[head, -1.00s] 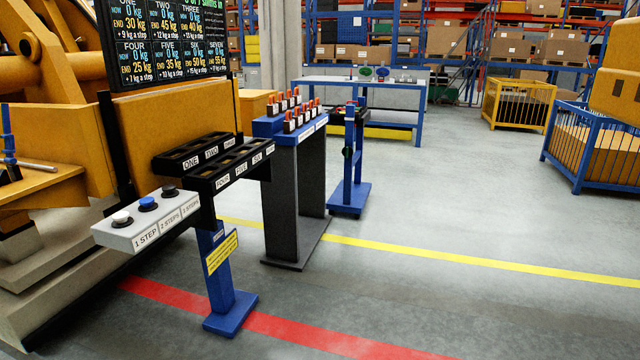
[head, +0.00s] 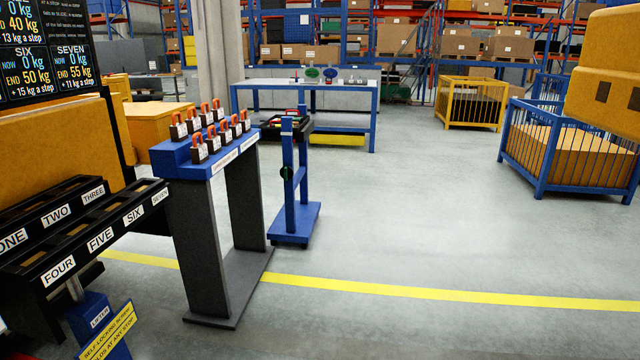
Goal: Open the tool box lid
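I cannot make out a tool box with a lid for certain. A dark open-looking tray or box (head: 268,127) with small red and green items shows behind the upright of a blue stand (head: 293,222). It is partly hidden and too small to tell whether it has a lid. Neither of my grippers is in view.
A grey stand with a blue top (head: 178,152) holds several orange-handled padlock-like pieces. Labelled black bins (head: 45,267) are close at lower left. A blue workbench (head: 372,118) stands behind. A yellow cage (head: 440,103) and blue cage (head: 545,165) stand right. The middle floor is clear.

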